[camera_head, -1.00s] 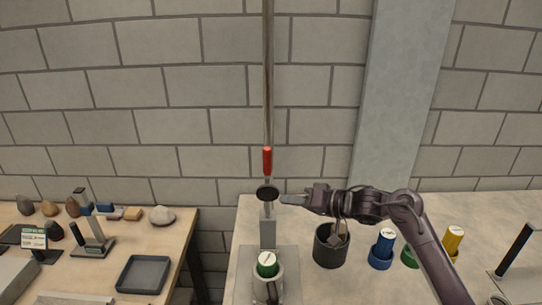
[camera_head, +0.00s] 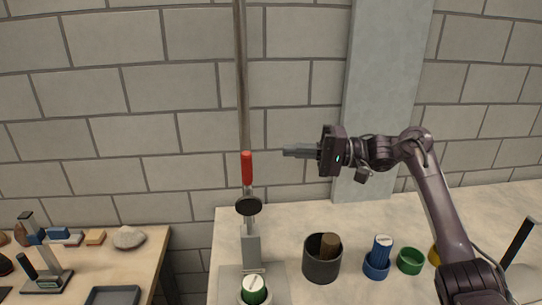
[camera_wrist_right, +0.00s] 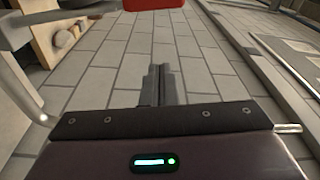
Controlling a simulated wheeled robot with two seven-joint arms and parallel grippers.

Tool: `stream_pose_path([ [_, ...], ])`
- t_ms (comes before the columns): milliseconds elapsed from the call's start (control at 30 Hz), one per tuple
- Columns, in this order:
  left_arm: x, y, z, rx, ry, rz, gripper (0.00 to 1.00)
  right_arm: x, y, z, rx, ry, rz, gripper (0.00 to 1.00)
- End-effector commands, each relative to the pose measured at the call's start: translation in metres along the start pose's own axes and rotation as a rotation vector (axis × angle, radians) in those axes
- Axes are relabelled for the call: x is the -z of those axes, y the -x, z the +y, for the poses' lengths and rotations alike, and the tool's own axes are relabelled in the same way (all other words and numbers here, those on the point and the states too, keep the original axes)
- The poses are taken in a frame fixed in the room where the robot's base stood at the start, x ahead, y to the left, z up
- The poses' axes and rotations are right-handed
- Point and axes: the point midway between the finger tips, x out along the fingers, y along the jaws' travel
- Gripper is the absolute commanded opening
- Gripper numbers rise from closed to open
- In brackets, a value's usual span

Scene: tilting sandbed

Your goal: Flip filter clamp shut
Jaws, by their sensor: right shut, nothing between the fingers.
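The filter clamp has a red handle (camera_head: 247,168) that points straight up above a black disc (camera_head: 249,205) and a grey post (camera_head: 251,247). A green-topped filter part (camera_head: 254,289) sits at its base, cut by the lower edge of the head view. My right gripper (camera_head: 288,152) is shut and empty, to the right of the red handle's upper end, with a visible gap between them. Its closed fingers also show in the wrist view (camera_wrist_right: 158,85). A red thing (camera_wrist_right: 153,4) shows at the top edge there; I cannot tell what it is. My left gripper is not in view.
A dark cup (camera_head: 322,267) with a brown piece, a blue container (camera_head: 377,265) and a green ring (camera_head: 410,261) stand right of the clamp. A side table (camera_head: 124,263) at left holds stones and a tray. A pole (camera_head: 241,80) rises behind the clamp.

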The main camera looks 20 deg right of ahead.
Motion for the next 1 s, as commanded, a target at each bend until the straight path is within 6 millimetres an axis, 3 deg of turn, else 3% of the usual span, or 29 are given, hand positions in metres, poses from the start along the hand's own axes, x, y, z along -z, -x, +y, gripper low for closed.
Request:
stream_pose_path([
  [300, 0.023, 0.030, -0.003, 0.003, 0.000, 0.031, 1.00, 0.000, -0.059, -0.005, 0.003, -0.002, -0.004, 0.00],
  [500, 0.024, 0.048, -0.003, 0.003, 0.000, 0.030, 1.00, -0.002, -0.099, -0.004, 0.002, -0.002, -0.002, 0.00],
  [733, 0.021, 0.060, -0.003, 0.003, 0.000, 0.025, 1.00, -0.028, -0.086, -0.001, -0.001, -0.001, 0.000, 0.00],
  [1000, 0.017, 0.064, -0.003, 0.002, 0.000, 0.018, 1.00, -0.038, -0.082, 0.000, 0.000, 0.001, 0.001, 0.00],
])
